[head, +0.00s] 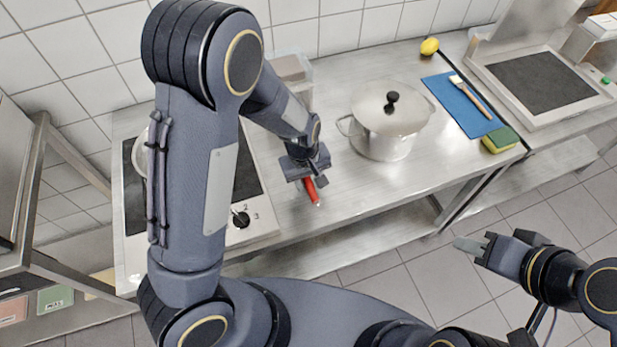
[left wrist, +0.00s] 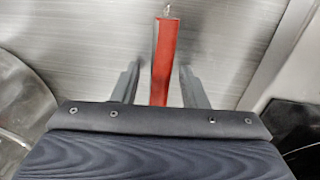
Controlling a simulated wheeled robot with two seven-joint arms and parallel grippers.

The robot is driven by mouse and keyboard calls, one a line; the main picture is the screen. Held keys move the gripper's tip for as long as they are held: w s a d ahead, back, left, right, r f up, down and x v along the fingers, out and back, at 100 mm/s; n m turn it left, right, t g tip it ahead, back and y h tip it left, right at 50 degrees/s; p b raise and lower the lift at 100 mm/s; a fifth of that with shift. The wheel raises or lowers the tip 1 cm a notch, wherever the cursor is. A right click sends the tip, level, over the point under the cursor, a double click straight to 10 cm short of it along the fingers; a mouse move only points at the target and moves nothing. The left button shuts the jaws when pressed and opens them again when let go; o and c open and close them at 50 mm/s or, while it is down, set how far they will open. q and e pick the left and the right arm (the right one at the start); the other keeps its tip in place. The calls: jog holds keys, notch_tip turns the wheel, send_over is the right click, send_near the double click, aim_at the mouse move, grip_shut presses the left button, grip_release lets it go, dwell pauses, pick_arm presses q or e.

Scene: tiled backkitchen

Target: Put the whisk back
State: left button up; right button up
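A red handle (head: 312,190), which I take to be the whisk's, lies on the steel counter just below my left gripper (head: 307,179). In the left wrist view the handle (left wrist: 164,62) runs between the two grey fingers (left wrist: 158,86), with a gap on its left side. The left gripper is open around the handle. The head of the whisk is hidden under the gripper and wrist. My right gripper (head: 471,246) is out over the floor at the right, with nothing seen in it; its fingers overlap in this view.
A lidded steel pot (head: 388,130) stands right of the left gripper. Further right are a blue board (head: 458,104) with a brush, a sponge (head: 499,140) and a lemon (head: 429,46). A container (head: 292,70) stands behind the gripper. The hob (head: 246,170) is left, partly behind my arm.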

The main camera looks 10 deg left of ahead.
pick_arm(q)
notch_tip(320, 180, up, 12)
jog(key=a, duration=0.1)
jog(key=s+a+r+m+t+h, duration=0.1)
jog(key=s+a+r, duration=0.3)
jog(key=s, duration=0.5)
jog(key=s+a+r+m+t+h, duration=0.1)
jog(key=s+a+r+m+t, duration=0.2)
jog(key=s, duration=0.7)
notch_tip(320, 180, up, 2)
jog(key=shift+a+r+m+t+h, duration=0.2)
jog(key=shift+a+m+t+h, duration=0.2)
jog(key=shift+a+m, duration=0.35)
jog(key=shift+w+a, duration=0.1)
